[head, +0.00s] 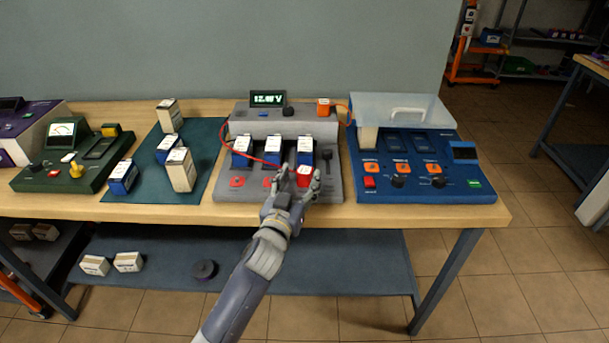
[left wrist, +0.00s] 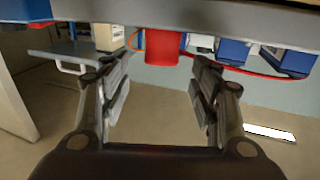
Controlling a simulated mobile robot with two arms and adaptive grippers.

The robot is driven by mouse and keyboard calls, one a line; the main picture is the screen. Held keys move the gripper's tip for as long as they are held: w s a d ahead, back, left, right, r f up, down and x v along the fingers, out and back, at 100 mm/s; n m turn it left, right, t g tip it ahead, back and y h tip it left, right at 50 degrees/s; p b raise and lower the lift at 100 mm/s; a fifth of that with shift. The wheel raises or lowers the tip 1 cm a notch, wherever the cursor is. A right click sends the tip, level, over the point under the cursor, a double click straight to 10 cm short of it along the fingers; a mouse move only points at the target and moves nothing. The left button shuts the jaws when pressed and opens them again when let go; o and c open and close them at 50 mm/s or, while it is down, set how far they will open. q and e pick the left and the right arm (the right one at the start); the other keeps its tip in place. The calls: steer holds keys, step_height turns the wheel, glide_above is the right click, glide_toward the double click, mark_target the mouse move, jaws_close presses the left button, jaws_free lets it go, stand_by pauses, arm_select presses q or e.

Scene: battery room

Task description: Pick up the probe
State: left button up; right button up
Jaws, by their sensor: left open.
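The probe (head: 304,175) is a small red block with a white top, near the front right of the grey tester (head: 222,190). A red cable runs to it from the tester's left side. It shows in the left wrist view (left wrist: 163,46) as a red block ahead of the fingertips, between their lines. My left gripper (head: 300,183) is open, with its fingers on either side of the probe in the head view. In the left wrist view (left wrist: 160,68) the space between the fingers is empty. I cannot tell whether a finger touches the probe. My right gripper is not in view.
Several blue-and-white batteries (head: 275,151) stand on the tester behind the probe. A blue charger (head: 425,190) with a clear lid is on the right; a dark green mat (head: 142,146) with batteries is left.

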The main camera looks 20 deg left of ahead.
mark_target(304, 170)
arm_select(q)
steer(key=shift+w+f, duration=0.2)
steer(key=shift+w, duration=0.95)
steer(key=shift+w+f, duration=0.15)
steer(key=shift+w, duration=1)
steer(key=c, duration=1.2)
steer(key=shift+c, duration=0.3)
steer(key=shift+r, duration=0.1)
